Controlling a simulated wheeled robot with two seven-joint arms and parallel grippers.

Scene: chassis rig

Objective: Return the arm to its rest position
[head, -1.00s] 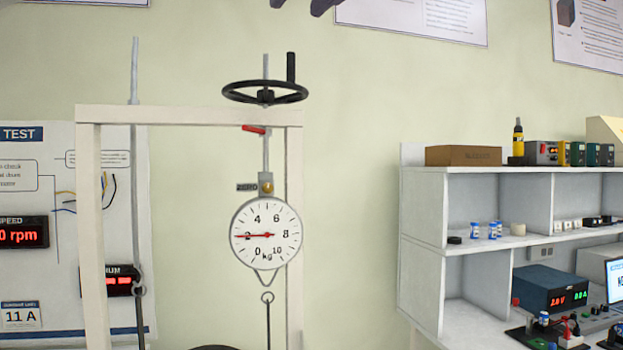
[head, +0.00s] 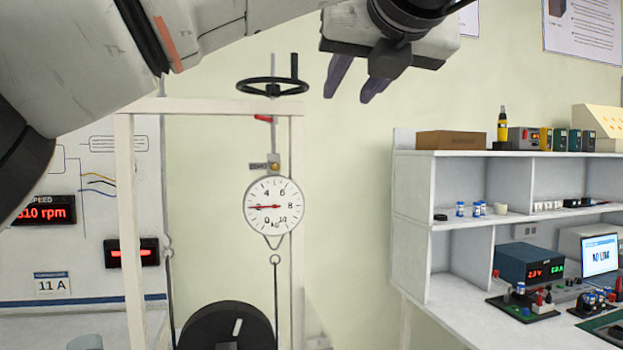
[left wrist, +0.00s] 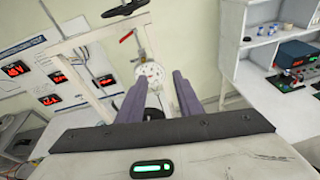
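My left arm (head: 225,25) reaches across the top of the head view from the left. Its gripper (head: 348,97) is open, with two dark fingers apart and pointing down, and nothing shows between them. The open fingers also show in the left wrist view (left wrist: 160,80), with the rig seen beyond them. The gripper appears in the picture up and to the right of the black handwheel (head: 272,87), apart from it. My right gripper is out of view.
A pale frame (head: 128,215) carries the handwheel and a round dial scale (head: 288,188). A dark wheel (head: 200,325) sits below. White shelving (head: 412,185) with instruments stands at right. The wall between frame and shelving is clear.

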